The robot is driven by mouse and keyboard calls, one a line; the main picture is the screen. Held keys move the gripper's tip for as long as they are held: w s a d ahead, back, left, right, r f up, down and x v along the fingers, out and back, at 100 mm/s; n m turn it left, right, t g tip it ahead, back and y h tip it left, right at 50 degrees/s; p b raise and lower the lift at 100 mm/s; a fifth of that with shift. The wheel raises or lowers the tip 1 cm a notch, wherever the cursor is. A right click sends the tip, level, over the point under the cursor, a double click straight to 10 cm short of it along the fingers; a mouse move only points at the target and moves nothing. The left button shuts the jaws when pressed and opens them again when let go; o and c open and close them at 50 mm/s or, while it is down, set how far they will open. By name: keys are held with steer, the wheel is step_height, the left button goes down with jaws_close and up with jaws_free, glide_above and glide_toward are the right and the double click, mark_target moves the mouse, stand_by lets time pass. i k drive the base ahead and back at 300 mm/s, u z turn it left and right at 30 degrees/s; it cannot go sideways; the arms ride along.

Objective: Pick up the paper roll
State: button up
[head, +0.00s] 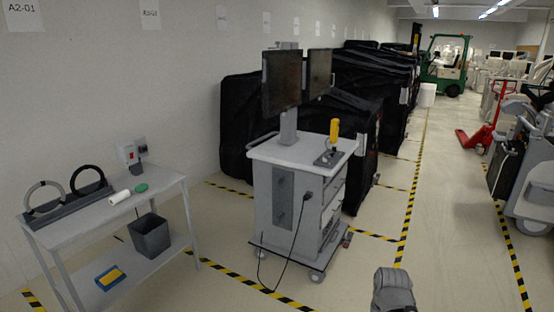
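A small white roll (119,197), which looks like the paper roll, lies on its side on the top of the grey side table (72,222) at the left. A green object (141,188) lies just to its right, and a grey rack with two rings stands to its left. A grey rounded part, which looks like a piece of my arm, shows at the bottom edge right of centre, far from the table. My gripper's fingers do not show.
A dark bin (150,235) and a blue and yellow item (110,277) are on the table's lower shelf. A white cart (290,195) with two monitors stands right of the table. Black covered carts (365,110) line the wall. The aisle floor (455,210) is clear.

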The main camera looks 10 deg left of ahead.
mark_target(122, 195)
steer(key=u, duration=0.25)
steer(key=i, duration=0.75)
steer(key=u, duration=1.05)
steer(key=i, duration=0.8)
steer(key=u, duration=0.45)
steer(key=k, duration=0.95)
steer(key=u, duration=0.2)
steer(key=i, duration=0.35)
steer(key=z, duration=0.05)
